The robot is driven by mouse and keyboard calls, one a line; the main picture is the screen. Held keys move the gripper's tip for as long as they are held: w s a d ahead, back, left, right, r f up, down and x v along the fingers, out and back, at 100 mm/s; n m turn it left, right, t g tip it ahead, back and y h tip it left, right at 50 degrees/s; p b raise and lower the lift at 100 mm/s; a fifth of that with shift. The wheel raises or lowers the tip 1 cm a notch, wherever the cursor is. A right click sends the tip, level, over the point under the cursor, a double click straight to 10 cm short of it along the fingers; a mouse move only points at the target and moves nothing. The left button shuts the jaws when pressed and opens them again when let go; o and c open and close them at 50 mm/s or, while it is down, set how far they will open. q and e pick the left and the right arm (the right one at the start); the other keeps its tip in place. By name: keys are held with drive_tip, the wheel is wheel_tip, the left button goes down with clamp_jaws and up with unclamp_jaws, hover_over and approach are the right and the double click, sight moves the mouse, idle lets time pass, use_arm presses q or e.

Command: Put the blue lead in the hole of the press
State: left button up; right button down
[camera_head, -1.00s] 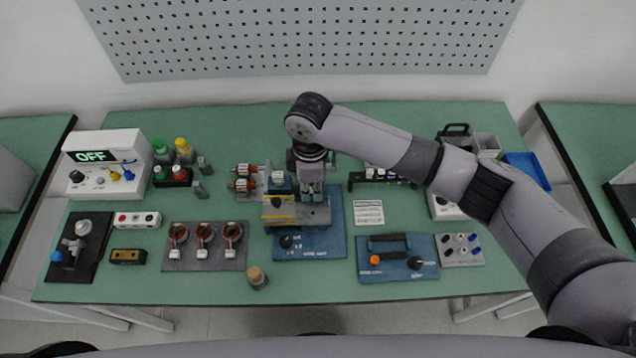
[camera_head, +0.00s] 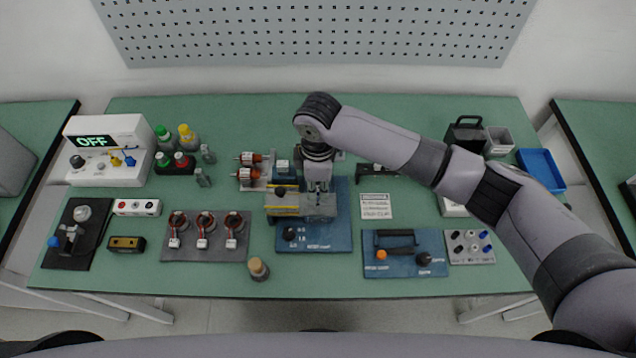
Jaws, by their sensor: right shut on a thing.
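My right gripper (camera_head: 319,186) points down over the middle of the bench, with its fingertips just above or at a grey block fixture (camera_head: 319,208) on a blue base plate. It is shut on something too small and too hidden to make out. A blue plug on a lead (camera_head: 115,162) shows at the front of the white supply box at the left, beside a yellow one. I cannot tell for sure which device is the press; the grey block fixture with a yellow-striped side may be it. Its hole is not visible. My left gripper is out of view.
The white supply box (camera_head: 140,145) reads OFF. Several bottles (camera_head: 189,136) stand beside it. A grey plate (camera_head: 175,252) with copper-wound stators lies left of the fixture. A second blue plate (camera_head: 400,268) with a black handle lies right of it. A blue tray (camera_head: 541,170) sits far right.

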sight(318, 197)
drive_tip(key=shift+f, duration=0.15)
idle(0.3)
drive_tip(key=shift+f+p, duration=0.4)
drive_tip(key=shift+p, duration=0.05)
idle(0.3)
drive_tip(key=shift+f, duration=0.15)
idle(0.3)
drive_tip(key=shift+f+b, duration=0.45)
drive_tip(key=shift+f, duration=0.45)
drive_tip(key=shift+f, duration=0.1)
drive_tip(key=shift+f+b, duration=0.4)
drive_tip(key=shift+f, duration=0.45)
drive_tip(key=c, duration=1.5)
unclamp_jaws()
